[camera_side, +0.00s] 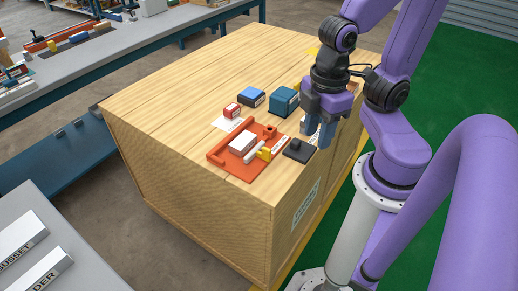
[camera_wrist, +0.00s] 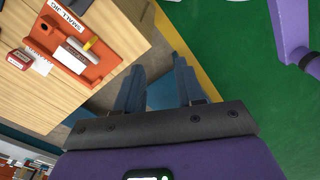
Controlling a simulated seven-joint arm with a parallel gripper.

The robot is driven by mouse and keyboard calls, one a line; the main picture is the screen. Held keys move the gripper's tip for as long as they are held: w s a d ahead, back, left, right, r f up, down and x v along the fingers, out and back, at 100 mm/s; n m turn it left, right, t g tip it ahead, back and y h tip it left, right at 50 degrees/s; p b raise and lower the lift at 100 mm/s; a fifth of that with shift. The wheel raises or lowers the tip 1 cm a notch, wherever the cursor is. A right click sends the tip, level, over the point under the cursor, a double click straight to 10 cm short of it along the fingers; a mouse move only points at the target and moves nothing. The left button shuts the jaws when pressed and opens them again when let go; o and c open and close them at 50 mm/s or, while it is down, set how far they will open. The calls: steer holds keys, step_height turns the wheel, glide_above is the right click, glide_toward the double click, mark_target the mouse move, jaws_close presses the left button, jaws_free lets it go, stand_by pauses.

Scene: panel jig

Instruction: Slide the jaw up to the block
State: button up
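The orange-red jig (camera_side: 216,156) lies on the wooden crate top and also shows at upper left in the wrist view (camera_wrist: 98,72). A white block (camera_side: 241,143) sits in it; the wrist view shows it too (camera_wrist: 71,57). Beside the block is a pale bar (camera_side: 254,153) with a yellow piece (camera_side: 264,154) at its side, seen also in the wrist view (camera_wrist: 90,43). I cannot tell which part is the jaw. My gripper (camera_side: 319,138) is to the right of the jig, apart from it. In the wrist view its fingers (camera_wrist: 159,64) are spread and empty.
A dark plate with a knob (camera_side: 298,149) lies between jig and gripper. Behind the jig are a small red box (camera_side: 231,111), a blue box (camera_side: 251,96) and a teal box (camera_side: 284,101). The crate top (camera_side: 170,100) is free at left.

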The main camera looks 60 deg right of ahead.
steer(key=w+m, duration=0.3)
steer(key=w, duration=0.4)
steer(key=m+g+h, duration=0.1)
steer(key=m+g, duration=0.2)
steer(key=m, duration=0.3)
glide_above(266, 148)
steer(key=w+a, duration=0.2)
steer(key=a, duration=0.3)
step_height(266, 148, down, 3)
steer(key=w+d+f+m+g, duration=0.1)
steer(key=w+d+f+m, duration=0.2)
steer(key=w+d, duration=0.15)
steer(key=shift+y, duration=0.4)
steer(key=x, duration=1.1)
steer(key=s+x, duration=0.1)
steer(key=x, duration=0.5)
steer(key=shift+d+r, duration=0.15)
steer(key=shift+d, duration=0.05)
jaws_close()
